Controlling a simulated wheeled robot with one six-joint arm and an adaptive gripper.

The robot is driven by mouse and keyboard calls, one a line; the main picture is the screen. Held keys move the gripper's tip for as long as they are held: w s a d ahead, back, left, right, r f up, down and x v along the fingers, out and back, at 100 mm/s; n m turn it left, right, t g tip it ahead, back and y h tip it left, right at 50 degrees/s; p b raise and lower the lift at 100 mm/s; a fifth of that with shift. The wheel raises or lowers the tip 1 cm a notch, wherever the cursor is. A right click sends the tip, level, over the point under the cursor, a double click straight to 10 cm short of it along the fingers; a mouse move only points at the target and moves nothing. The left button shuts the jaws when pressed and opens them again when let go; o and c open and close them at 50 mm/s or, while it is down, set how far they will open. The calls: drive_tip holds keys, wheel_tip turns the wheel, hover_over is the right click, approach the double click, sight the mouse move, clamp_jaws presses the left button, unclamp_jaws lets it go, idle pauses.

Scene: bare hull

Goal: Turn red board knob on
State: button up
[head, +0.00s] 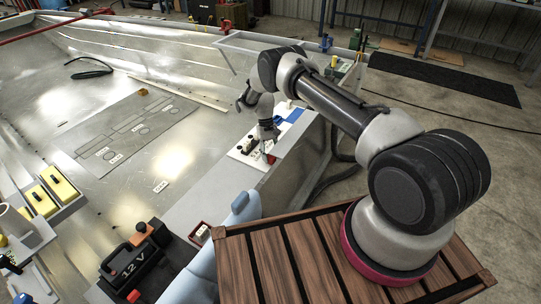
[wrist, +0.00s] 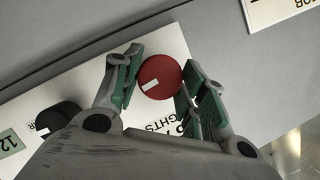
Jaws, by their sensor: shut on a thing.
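The red knob (wrist: 160,77) is round with a white pointer mark, and it sits on a white board (wrist: 75,85) in the wrist view. My gripper (wrist: 157,84) has its two green-padded fingers on either side of the red knob, shut on it. The white mark lies toward the lower left of the knob in that view. In the head view, my gripper (head: 268,140) reaches down onto the white board (head: 253,150), and a small piece of red shows beside the fingers. A black knob (wrist: 62,118) sits on the same board, partly hidden by my gripper.
Yellow boxes (head: 50,188) are at the left. A blue seat (head: 238,207) is near the board.

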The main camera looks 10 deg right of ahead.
idle(0.4)
drive_tip(key=o, duration=1)
drive_tip(key=v, duration=1.2)
drive_tip(key=shift+w+r, duration=0.1)
